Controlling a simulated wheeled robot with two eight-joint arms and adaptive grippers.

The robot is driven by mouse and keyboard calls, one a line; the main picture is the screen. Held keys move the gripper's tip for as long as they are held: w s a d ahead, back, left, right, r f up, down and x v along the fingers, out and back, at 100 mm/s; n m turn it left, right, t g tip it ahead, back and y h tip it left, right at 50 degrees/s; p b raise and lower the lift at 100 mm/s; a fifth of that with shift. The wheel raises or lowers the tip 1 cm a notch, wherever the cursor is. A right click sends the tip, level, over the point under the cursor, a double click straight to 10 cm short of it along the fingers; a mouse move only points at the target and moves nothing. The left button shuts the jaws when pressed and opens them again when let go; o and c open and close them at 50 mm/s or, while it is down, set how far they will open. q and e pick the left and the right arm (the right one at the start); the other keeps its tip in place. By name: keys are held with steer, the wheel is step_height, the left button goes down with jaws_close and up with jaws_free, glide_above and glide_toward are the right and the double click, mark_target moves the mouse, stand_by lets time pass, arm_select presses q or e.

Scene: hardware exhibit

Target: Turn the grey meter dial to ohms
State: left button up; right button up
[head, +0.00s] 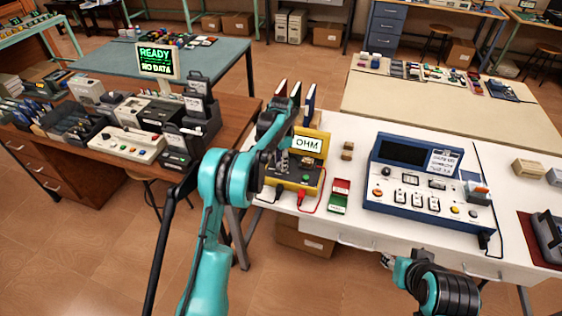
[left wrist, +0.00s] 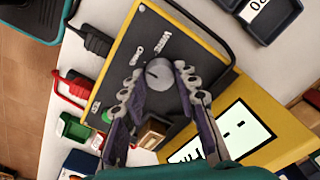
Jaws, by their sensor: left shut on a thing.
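The yellow meter (head: 324,176) with a dark front panel stands on the white table. Its white display (head: 307,143) reads OHM in the head view; it also shows partly in the left wrist view (left wrist: 240,127). The round grey dial (left wrist: 159,73) sits on the dark panel, with small white lettering around it. My left gripper (left wrist: 159,80) has its fingers on either side of the dial, shut on it. In the head view the left arm and fingers (head: 287,161) cover the dial. Only part of my right arm shows at the lower right; its gripper is not visible.
Black and red leads (head: 301,195) plug into the meter's front. A red and green box (head: 339,196) stands just right of it, and a blue-and-white instrument (head: 424,185) farther right. A brown bench (head: 230,118) with equipment is at the left.

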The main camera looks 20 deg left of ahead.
stand_by(0.4)
arm_select(q)
steer(key=o, duration=1.2)
steer(key=shift+c, duration=0.2)
step_height(320, 180, up, 12)
